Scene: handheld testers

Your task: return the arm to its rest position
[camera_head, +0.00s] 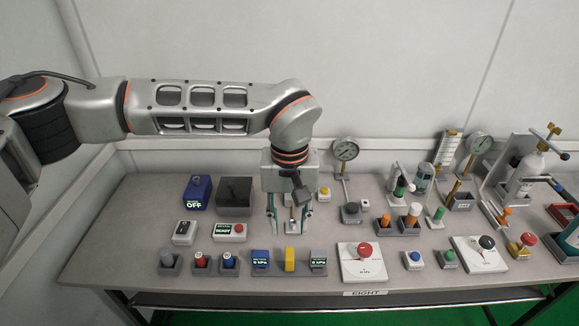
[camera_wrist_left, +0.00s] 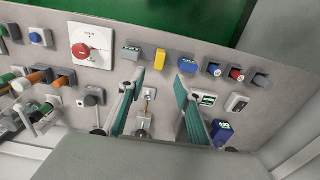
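My left arm (camera_head: 190,108) reaches in from the left across the back of the table. Its gripper (camera_head: 290,225) points down over the middle of the table, its two fingers apart. In the left wrist view the green-sided fingers (camera_wrist_left: 155,92) are also spread, with a clear gap. A small grey device with a brass-coloured part (camera_wrist_left: 144,118) shows between them; I see no finger closed on it. Whether the fingertips touch the table is hard to tell. My right gripper is in neither view.
The grey table (camera_head: 130,235) carries several testers. A blue OFF box (camera_head: 197,192) and a dark box (camera_head: 235,195) stand left of the gripper. Gauges (camera_head: 345,150) and stands are to the right. A white plate with a red knob (camera_head: 362,262) lies in front. A wall is behind.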

